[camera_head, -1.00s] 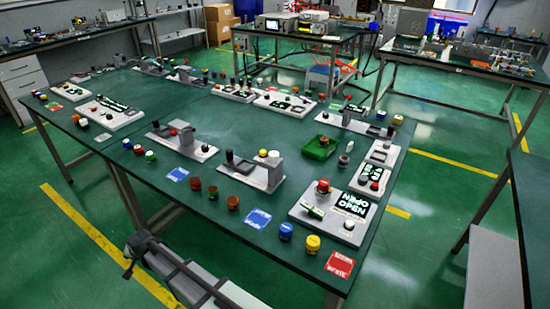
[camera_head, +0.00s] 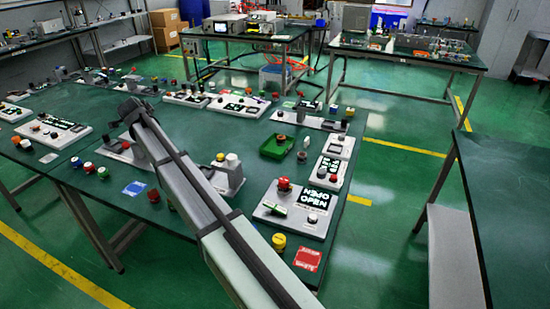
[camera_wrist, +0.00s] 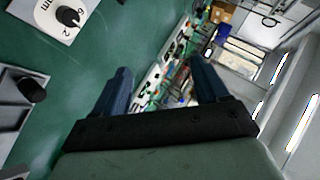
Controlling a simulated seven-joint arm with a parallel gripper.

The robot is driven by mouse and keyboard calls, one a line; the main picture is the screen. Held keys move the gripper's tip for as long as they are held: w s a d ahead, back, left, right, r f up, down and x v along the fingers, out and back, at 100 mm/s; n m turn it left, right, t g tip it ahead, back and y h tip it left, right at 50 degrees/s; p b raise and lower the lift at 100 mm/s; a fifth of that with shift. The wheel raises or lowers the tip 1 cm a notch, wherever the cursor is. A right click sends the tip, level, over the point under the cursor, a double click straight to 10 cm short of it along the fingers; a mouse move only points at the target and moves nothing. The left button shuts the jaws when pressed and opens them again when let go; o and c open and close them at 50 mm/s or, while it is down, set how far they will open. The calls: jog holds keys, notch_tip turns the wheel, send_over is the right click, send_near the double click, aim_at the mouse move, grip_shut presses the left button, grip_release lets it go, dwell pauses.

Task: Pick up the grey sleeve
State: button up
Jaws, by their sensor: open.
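A small grey cylindrical piece (camera_head: 302,156) stands on the table just right of the green tray (camera_head: 277,147). It may be the grey sleeve, but it is too small to be sure. My gripper (camera_wrist: 160,65) is open with nothing between its two dark blue fingers in the wrist view. In the head view my arm reaches over the left middle of the table, and its end (camera_head: 130,108) is well left of the grey piece and apart from it. I cannot make out the grey piece in the wrist view.
The dark green table (camera_head: 210,133) carries several fixtures and loose caps. An OPEN panel (camera_head: 295,207) stands at the front right. In the wrist view, a plate with a black knob (camera_wrist: 68,16) and a dark cylinder (camera_wrist: 32,90) on a grey bracket lie left of my fingers.

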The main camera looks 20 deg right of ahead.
jog(key=d+f+m+g+h, duration=0.2)
jog(key=d+f+g, duration=0.1)
jog(key=d, duration=1.3)
jog(key=m+g+y, duration=0.4)
jog(key=g, duration=0.5)
send_near(302, 154)
jog(key=f, duration=0.6)
jog(key=a+f, duration=0.1)
jog(key=f, duration=0.3)
jog(key=shift+s+a, duration=0.1)
jog(key=shift+s, duration=0.05)
jog(key=shift+c, duration=0.5)
jog(key=c, duration=1.1)
